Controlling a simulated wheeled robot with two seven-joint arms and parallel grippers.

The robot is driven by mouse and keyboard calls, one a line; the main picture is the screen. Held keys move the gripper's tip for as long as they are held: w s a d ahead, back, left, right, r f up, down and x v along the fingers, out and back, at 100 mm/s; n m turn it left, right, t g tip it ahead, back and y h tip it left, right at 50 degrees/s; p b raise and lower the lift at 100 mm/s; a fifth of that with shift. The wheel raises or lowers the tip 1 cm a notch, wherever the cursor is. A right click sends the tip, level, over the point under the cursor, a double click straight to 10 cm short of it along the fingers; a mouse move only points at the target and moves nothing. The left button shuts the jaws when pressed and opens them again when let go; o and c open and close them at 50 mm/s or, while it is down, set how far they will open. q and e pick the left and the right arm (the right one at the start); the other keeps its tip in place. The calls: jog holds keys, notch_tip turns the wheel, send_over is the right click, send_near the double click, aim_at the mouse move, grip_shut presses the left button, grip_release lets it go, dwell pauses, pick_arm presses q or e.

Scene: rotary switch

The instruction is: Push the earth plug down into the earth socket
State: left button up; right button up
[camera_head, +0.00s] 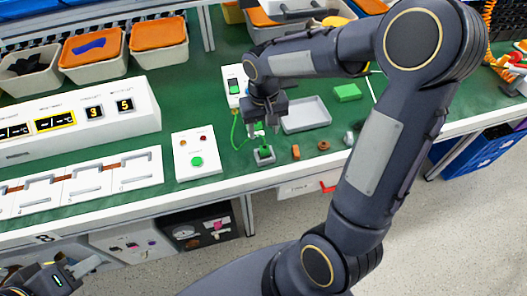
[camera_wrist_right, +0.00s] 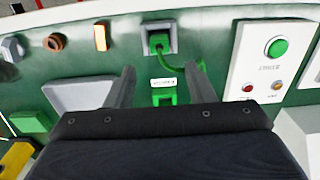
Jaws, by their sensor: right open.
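The green earth plug (camera_wrist_right: 157,40) sits at the mouth of the grey earth socket (camera_wrist_right: 173,27) in the right wrist view. How deep it is seated I cannot tell. In the head view the socket (camera_head: 264,159) stands near the front edge of the bench, with the plug showing green in it. A green cable (camera_wrist_right: 180,67) curves from the plug. My right gripper (camera_wrist_right: 163,80) is open and empty, its fingers apart; in the head view it (camera_head: 258,128) hangs just above the socket. My left gripper (camera_head: 78,268) is low at the left, off the bench; its jaw state is unclear.
A white button box (camera_head: 196,153) stands left of the socket. A grey tray (camera_head: 306,114), an orange block (camera_head: 295,152), a brown ring (camera_head: 323,146) and a green block (camera_head: 347,92) lie to the right. Bins and a white panel occupy the left side.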

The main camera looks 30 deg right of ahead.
aim_at(265, 145)
jog(key=f, duration=0.4)
jog(key=s+f, duration=0.1)
jog(key=f, duration=0.1)
jog(key=shift+a+f, duration=0.1)
jog(key=shift+f, duration=0.65)
jog(key=c, duration=1.1)
grip_shut()
jog(key=shift+r, duration=0.15)
